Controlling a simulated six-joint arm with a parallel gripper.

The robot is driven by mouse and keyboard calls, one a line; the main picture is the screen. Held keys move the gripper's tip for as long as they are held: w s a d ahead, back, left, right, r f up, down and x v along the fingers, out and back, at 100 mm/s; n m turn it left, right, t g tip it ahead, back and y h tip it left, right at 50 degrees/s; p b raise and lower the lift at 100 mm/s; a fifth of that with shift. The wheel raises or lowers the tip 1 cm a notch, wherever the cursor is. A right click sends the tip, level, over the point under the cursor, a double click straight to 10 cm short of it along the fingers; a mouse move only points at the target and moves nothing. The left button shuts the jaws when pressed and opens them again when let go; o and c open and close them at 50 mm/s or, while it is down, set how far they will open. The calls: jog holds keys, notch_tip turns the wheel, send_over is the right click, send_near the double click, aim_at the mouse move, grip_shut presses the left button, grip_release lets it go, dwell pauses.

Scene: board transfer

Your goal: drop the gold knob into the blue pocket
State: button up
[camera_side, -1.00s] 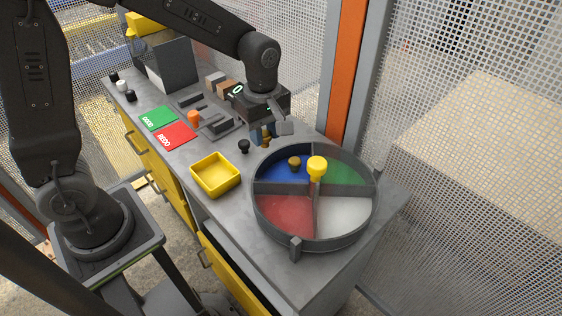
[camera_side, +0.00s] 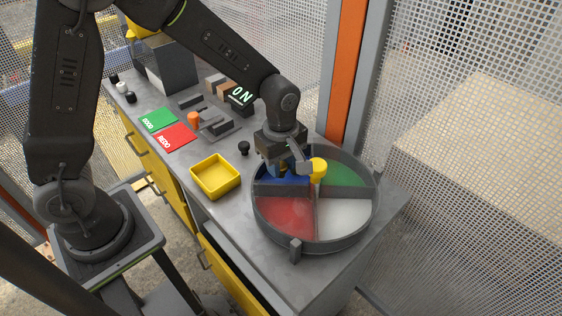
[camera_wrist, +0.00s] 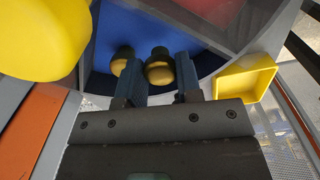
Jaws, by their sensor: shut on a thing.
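My gripper (camera_side: 285,170) is over the blue pocket (camera_side: 290,181) of the round divided tray (camera_side: 258,215). In the wrist view my gripper (camera_wrist: 159,74) is shut on a gold knob (camera_wrist: 160,72) with a dark end, held between the blue-padded fingers. The blue pocket (camera_wrist: 180,25) fills the view behind it. A second gold knob (camera_wrist: 122,58) shows in the blue pocket, just left of the held one and partly behind the left finger. Both gold knobs are hidden in the side view. I cannot tell the height of the held knob above the pocket floor.
Red (camera_side: 285,214), white (camera_side: 342,213) and green (camera_side: 345,174) pockets adjoin. A yellow bin (camera_side: 215,177) and black knob (camera_side: 244,148) stand left.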

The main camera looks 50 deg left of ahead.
jog(key=shift+f, duration=0.4)
jog(key=shift+f, duration=0.15)
jog(key=o, duration=0.9)
jog(key=shift+o, duration=0.2)
notch_tip(320, 180, up, 13)
jog(key=s+a+r+m+t, duration=0.2)
jog(key=s+a+r+m, duration=0.1)
jog(key=s+m, duration=0.5)
jog(key=s+a+r+m+t, duration=0.3)
jog(key=s+a+m, duration=0.1)
jog(key=s+m, duration=0.4)
jog(key=shift+s+t, duration=0.25)
jog(key=shift+t, duration=0.05)
